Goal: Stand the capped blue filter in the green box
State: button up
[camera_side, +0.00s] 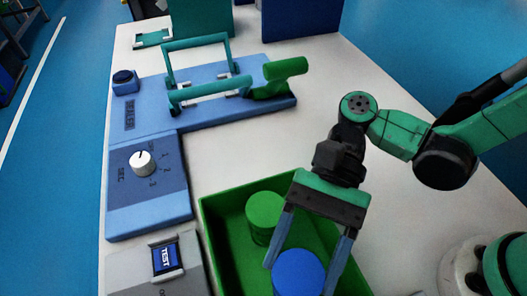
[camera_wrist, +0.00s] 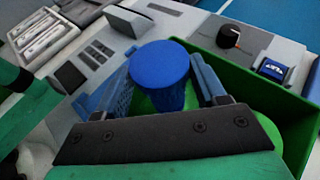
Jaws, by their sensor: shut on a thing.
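The blue filter (camera_side: 300,272) is a blue cylinder with a flat round top. It is upright between the fingers of my gripper (camera_side: 298,280), which is shut on it. In the wrist view the filter (camera_wrist: 160,72) sits between both fingers of my gripper (camera_wrist: 162,63). The cap cannot be told apart from the body. The green box (camera_side: 221,243) is open at the top, and the filter is over or inside its near part. Whether its bottom touches the box floor is hidden.
A green cylinder (camera_side: 265,212) stands in the box, close behind the blue filter. Left of the box are a grey TEST panel (camera_side: 130,273) and a blue dial panel (camera_side: 148,200). A blue fixture with green handles (camera_side: 208,90) lies behind.

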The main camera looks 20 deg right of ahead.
jog(key=shift+f, duration=0.1)
jog(key=shift+f, duration=0.5)
jog(key=o, duration=1.3)
jog(key=shift+r, duration=0.15)
